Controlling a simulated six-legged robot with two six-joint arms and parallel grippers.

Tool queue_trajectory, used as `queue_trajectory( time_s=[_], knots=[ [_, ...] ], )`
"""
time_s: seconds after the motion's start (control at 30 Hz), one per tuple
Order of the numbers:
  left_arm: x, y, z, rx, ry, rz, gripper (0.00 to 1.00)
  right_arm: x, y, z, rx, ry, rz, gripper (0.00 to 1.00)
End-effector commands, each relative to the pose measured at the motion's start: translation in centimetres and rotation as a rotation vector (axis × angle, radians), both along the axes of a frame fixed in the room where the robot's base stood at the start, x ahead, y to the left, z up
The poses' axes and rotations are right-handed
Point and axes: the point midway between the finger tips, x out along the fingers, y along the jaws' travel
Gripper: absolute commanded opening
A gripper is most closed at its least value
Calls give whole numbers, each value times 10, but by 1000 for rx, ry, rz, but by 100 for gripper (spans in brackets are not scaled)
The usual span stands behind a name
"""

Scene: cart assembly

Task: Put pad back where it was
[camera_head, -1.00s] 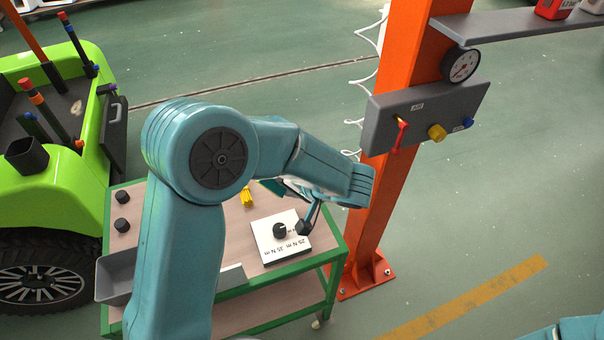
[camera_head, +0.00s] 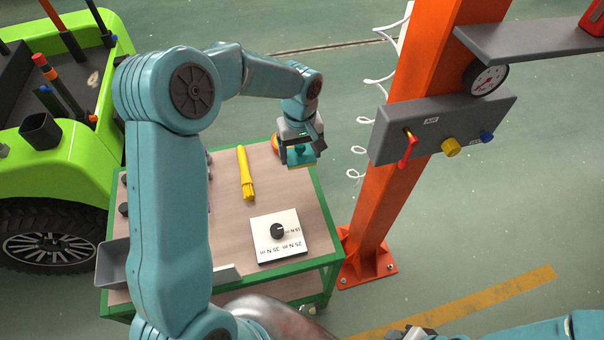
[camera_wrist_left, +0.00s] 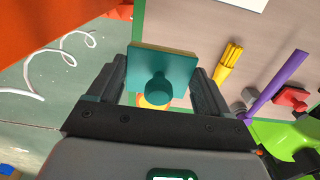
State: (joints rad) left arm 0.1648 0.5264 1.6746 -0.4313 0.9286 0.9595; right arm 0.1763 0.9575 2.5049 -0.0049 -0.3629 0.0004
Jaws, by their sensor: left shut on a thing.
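The pad is a small teal block with a round teal knob and a tan layer beneath. In the head view the pad (camera_head: 303,159) is at the far right corner of the cart top. My left gripper (camera_head: 298,143) is shut on it from above. In the left wrist view the pad (camera_wrist_left: 150,62) sits between the two dark fingers, its knob toward the camera. I cannot tell whether the pad touches the cart top (camera_head: 226,222).
A yellow bundle (camera_head: 245,174) lies left of the pad, and a white plate with a black knob (camera_head: 277,231) is nearer. A round orange thing (camera_head: 275,143) is beside the gripper. An orange post (camera_head: 405,145) with a grey valve panel (camera_head: 480,123) stands to the right.

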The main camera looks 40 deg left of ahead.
Motion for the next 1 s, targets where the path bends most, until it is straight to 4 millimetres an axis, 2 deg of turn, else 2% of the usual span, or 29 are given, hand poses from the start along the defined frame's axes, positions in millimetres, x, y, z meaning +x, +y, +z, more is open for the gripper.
queue_trajectory(
  time_s=[0.03, 0.1, 0.2, 0.4, 0.6, 0.93, 0.97, 1.0],
  knots=[
    [-1, 0, -15, 0, 8, -1, 55, 0, 0, 3, 0, 0, 0, 43],
    [-1, 0, -34, 0, 6, 0, 55, 0, 0, 4, 0, 0, 0, 43],
    [0, 0, -54, 0, 5, -1, 55, 0, 0, 6, 0, 0, 0, 43],
    [3, 1, -74, 1, 2, 0, 55, 0, 0, 8, 0, 0, 0, 43],
    [4, 0, -106, 0, 4, 0, 55, 0, 0, 12, 0, 0, 0, 43],
    [5, 1, -112, 1, 0, -1, 55, 0, 0, 11, 0, 0, 0, 43],
    [5, 1, -113, 2, 1, -1, 82, 0, 0, 10, 0, 0, 0, 43],
    [5, 1, -112, 2, 1, -1, 95, 0, 0, 11, 0, 0, 0, 43]
  ],
)
